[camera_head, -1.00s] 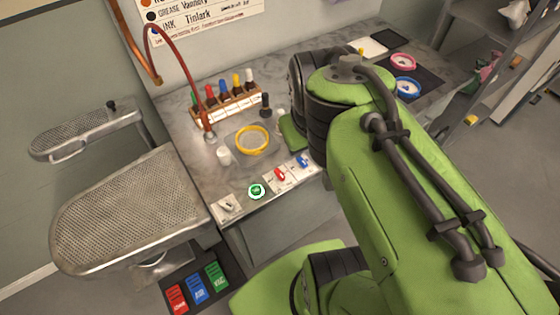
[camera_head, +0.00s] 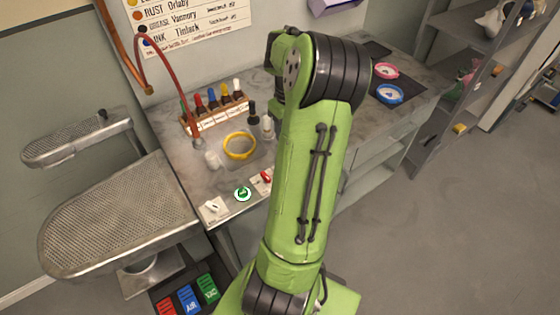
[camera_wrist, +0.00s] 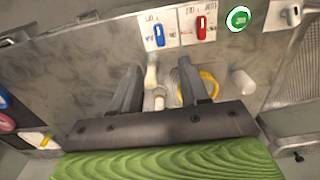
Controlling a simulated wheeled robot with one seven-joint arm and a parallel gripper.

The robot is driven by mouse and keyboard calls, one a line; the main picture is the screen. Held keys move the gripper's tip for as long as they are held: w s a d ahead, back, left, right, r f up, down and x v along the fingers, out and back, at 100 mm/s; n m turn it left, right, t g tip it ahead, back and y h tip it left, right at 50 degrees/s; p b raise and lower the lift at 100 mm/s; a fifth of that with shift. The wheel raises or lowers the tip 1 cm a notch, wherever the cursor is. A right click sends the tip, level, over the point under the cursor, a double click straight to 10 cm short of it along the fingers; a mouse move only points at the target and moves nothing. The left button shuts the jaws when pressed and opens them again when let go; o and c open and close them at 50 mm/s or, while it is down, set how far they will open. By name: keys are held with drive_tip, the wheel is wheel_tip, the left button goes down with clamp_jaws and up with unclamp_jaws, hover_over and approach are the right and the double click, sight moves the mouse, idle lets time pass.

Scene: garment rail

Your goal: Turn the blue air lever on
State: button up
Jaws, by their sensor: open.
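The blue lever (camera_wrist: 158,35) sits on a white labelled plate at the counter edge in the wrist view, its handle roughly upright in the picture. In the head view it is hidden behind my arm. The red lever (camera_wrist: 202,27) is beside it on its own plate; it also shows in the head view (camera_head: 266,177). My gripper (camera_wrist: 158,77) is open and empty in the wrist view, its fingers below the blue lever in the picture and apart from it. My gripper is hidden in the head view.
A green button (camera_head: 243,193) and a white switch (camera_head: 213,207) line the same edge. A yellow ring (camera_head: 240,146), white cup (camera_head: 213,160) and bottle rack (camera_head: 216,110) stand behind. Perforated metal boards (camera_head: 120,220) are left. Coloured pedals (camera_head: 187,298) lie below.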

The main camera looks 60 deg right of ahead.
wheel_tip(320, 180, down, 13)
drive_tip(key=shift+b, duration=1.2)
clamp_jaws()
